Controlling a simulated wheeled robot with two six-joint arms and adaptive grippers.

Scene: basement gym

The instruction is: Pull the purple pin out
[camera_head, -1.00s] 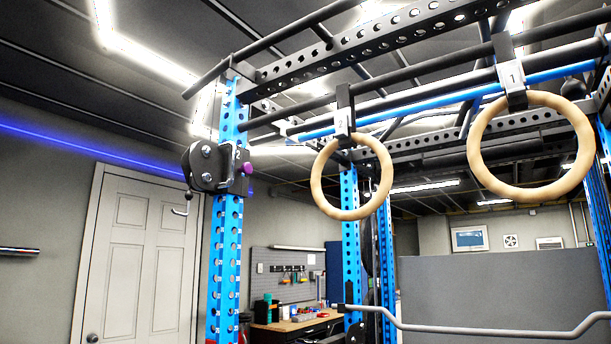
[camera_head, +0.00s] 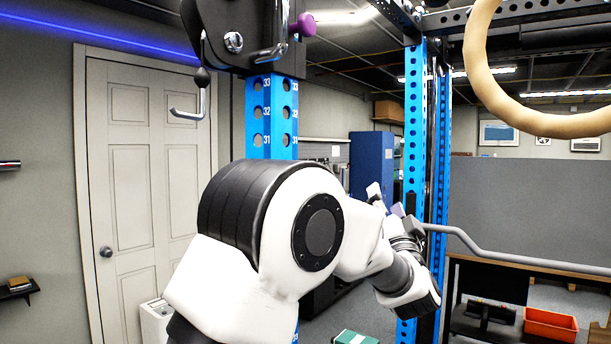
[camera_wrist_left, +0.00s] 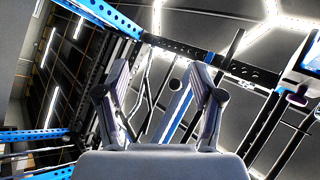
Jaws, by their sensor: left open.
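The purple pin (camera_head: 303,25) has a round purple knob. It sticks out of the right side of a black bracket (camera_head: 236,36) on a blue post, at the top of the head view. In the left wrist view a purple knob (camera_wrist_left: 297,97) shows at the far right, outside the jaws. My left gripper (camera_head: 388,201) is to the right of and lower than the pin in the head view, apart from it. Its fingers (camera_wrist_left: 161,78) are spread and empty in the wrist view. My right gripper is not in view.
The blue post (camera_head: 272,115) stands behind my left arm. A wooden ring (camera_head: 545,123) hangs at the upper right. A grey bar (camera_head: 510,260) runs across the right side. A hook (camera_head: 192,105) hangs left of the post. A white door (camera_head: 135,170) is behind.

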